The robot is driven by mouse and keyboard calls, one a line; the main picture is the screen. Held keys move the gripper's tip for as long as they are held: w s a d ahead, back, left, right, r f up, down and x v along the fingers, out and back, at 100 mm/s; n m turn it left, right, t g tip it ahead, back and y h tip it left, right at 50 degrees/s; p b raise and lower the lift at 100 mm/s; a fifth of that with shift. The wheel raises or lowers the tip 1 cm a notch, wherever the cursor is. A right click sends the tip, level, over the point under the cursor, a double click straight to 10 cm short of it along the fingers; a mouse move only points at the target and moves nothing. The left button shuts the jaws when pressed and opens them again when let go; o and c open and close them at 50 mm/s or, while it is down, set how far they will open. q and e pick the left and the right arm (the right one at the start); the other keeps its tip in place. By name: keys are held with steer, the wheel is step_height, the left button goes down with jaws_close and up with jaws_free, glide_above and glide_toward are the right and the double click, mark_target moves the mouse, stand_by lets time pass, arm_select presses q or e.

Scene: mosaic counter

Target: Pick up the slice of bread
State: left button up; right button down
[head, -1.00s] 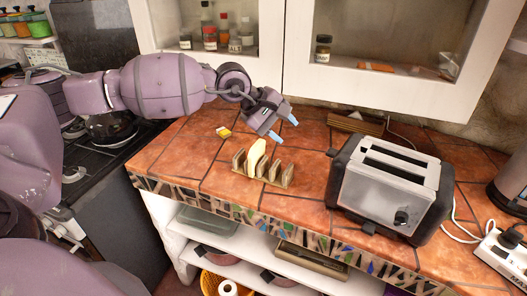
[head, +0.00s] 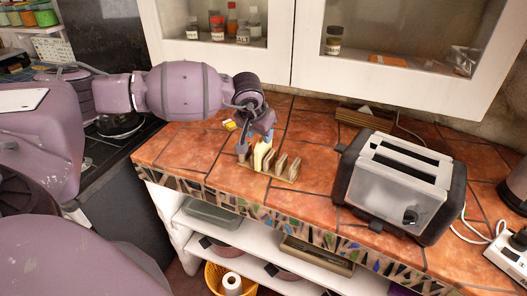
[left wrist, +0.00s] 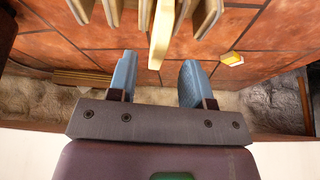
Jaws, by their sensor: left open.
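The slice of bread (head: 262,153) stands upright in a slot of the wooden rack (head: 284,167) on the tiled counter. My left gripper (head: 256,143) is open just behind and over the bread, and hides part of it in the head view. In the left wrist view the bread (left wrist: 161,32) appears edge-on beyond the two blue fingertips (left wrist: 157,75), between their lines and apart from both. The rack's slats (left wrist: 208,18) stand on both sides of the bread. My right gripper is not in view.
A silver and black toaster (head: 398,185) stands to the right of the rack. A small yellow item (head: 230,124) lies behind the rack, to the left. White cabinets (head: 400,85) border the counter's back. Bare tiles lie between rack and toaster.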

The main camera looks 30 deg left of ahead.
mark_target(263, 151)
arm_select(q)
steer(key=shift+w+x, duration=0.15)
steer(key=shift+x, duration=1.4)
steer(key=shift+w+x, duration=0.2)
steer(key=shift+x, duration=1.35)
steer(key=shift+r, duration=0.15)
steer(key=c, duration=0.7)
